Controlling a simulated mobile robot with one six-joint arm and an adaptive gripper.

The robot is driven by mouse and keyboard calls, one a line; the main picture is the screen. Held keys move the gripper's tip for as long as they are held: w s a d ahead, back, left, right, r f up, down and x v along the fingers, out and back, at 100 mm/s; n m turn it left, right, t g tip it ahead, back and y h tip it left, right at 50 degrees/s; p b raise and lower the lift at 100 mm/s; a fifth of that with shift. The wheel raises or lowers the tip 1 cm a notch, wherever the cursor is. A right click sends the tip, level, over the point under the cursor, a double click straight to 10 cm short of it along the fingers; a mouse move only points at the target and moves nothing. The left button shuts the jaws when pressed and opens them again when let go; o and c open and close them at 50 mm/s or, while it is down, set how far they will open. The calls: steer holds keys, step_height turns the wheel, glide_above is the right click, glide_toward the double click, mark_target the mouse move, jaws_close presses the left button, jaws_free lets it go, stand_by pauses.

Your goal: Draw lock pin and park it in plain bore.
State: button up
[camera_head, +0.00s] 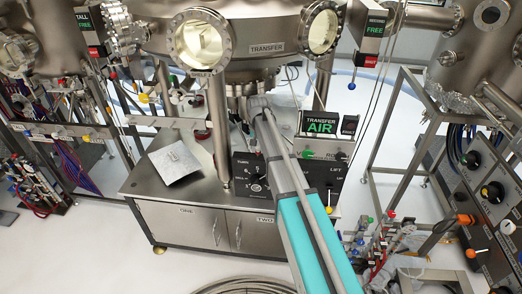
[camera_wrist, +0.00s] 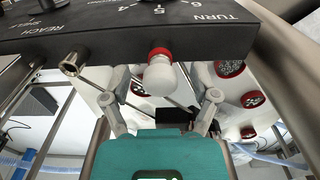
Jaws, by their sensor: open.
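In the wrist view a white rounded knob (camera_wrist: 160,78) with a red collar hangs at the lower edge of the black control panel (camera_wrist: 110,30); it looks like the lock pin's head. My gripper (camera_wrist: 166,88) is open, with one finger to each side of the knob in the picture and clear gaps on both sides. I cannot tell how deep the knob sits between the fingers. A metal sleeve with an open round end (camera_wrist: 72,64) stands out left of the knob; I cannot tell if it is the plain bore.
The panel (camera_head: 247,170) with dials stands on a steel cabinet (camera_head: 190,222) beneath the transfer chamber (camera_head: 265,48). A loose plate (camera_head: 174,162) lies left on the cabinet top.

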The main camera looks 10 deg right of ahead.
mark_target(258, 145)
jaws_close()
stand_by(0.4)
steer(key=shift+r, duration=0.2)
steer(key=shift+r+p, duration=0.5)
steer(key=shift+p, duration=0.2)
steer(key=shift+r+p, duration=0.35)
steer(key=shift+r+p, duration=1.75)
steer(key=shift+r, duration=0.2)
